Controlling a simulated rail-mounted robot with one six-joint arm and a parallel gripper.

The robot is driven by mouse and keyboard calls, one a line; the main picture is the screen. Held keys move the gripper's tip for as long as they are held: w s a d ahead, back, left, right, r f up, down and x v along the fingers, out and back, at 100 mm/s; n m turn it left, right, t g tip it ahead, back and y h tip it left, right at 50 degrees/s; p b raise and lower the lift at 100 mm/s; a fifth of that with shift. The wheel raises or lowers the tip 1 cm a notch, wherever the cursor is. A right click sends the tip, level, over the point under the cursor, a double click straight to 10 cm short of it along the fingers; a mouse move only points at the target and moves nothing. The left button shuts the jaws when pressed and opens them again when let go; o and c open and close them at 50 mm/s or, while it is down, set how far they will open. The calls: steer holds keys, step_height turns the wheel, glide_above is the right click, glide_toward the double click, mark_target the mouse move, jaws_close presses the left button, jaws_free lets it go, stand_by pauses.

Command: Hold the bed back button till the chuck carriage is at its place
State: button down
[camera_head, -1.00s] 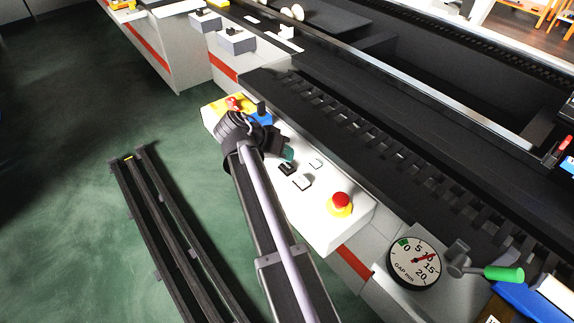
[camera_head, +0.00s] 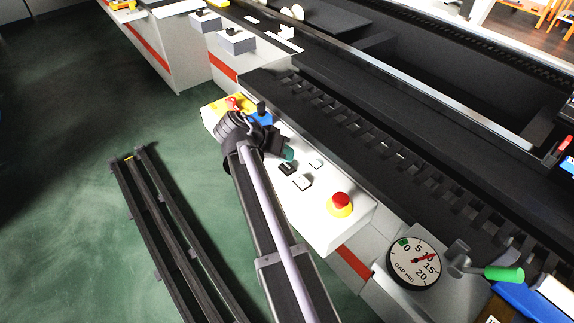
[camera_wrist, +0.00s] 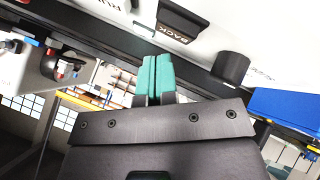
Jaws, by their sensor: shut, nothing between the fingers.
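My gripper (camera_head: 288,154) is shut and empty, its teal fingertips over the white button panel (camera_head: 322,222). In the wrist view the two teal fingers (camera_wrist: 157,72) lie together, pointing at the panel just below the dark button marked BACK (camera_wrist: 178,24). I cannot tell whether they touch the button or the panel. In the head view a dark button (camera_head: 286,169) lies just below the fingertips; its label is not readable there. I cannot pick out the chuck carriage for sure in either view.
A black knob (camera_wrist: 230,67) is right of the fingers. A GAP mm dial (camera_head: 413,262) has its needle near 10 to 15. A green-handled lever (camera_head: 502,273) is beside it.

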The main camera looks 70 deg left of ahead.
mark_target(285, 164)
steer(key=shift+f+b, duration=0.45)
steer(key=shift+f+b, duration=0.4)
steer(key=shift+b, duration=0.05)
stand_by(0.6)
steer(key=shift+r, duration=0.15)
stand_by(3.0)
steer(key=shift+r+p, duration=0.7)
steer(key=shift+p, duration=0.2)
step_height(285, 164, up, 5)
steer(key=p, duration=0.5)
steer(key=shift+r, duration=0.1)
